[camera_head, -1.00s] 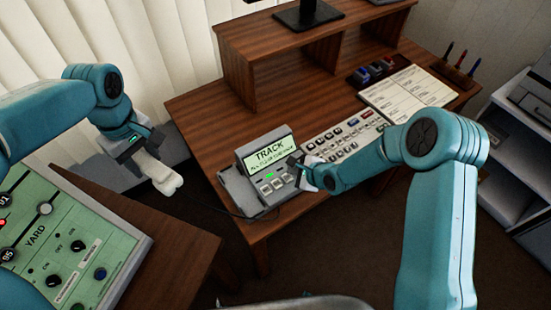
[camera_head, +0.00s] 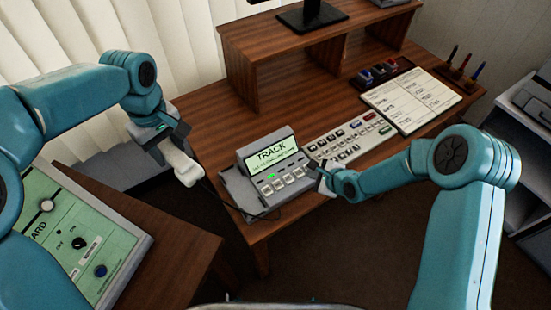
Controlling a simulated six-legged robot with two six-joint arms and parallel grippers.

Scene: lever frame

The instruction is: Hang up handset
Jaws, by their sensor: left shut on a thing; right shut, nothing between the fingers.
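The light grey handset (camera_head: 181,163) hangs in my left gripper (camera_head: 160,140), which is shut on it. It is held in the air left of the phone, near the desk's left edge. The grey phone base (camera_head: 272,168) stands on the wooden desk, with a lit green display reading "TRACK" and a row of buttons below. The cradle (camera_head: 239,192) at the base's left side is empty. A dark cord runs near the base's lower left. My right gripper (camera_head: 323,180) is shut and empty, just right of the phone's buttons.
A button panel (camera_head: 350,138) and a paper sheet (camera_head: 411,99) lie right of the phone. A raised shelf (camera_head: 290,62) stands behind it. A green YARD panel (camera_head: 75,235) sits on a separate wooden surface at lower left. Pens stand at the far right.

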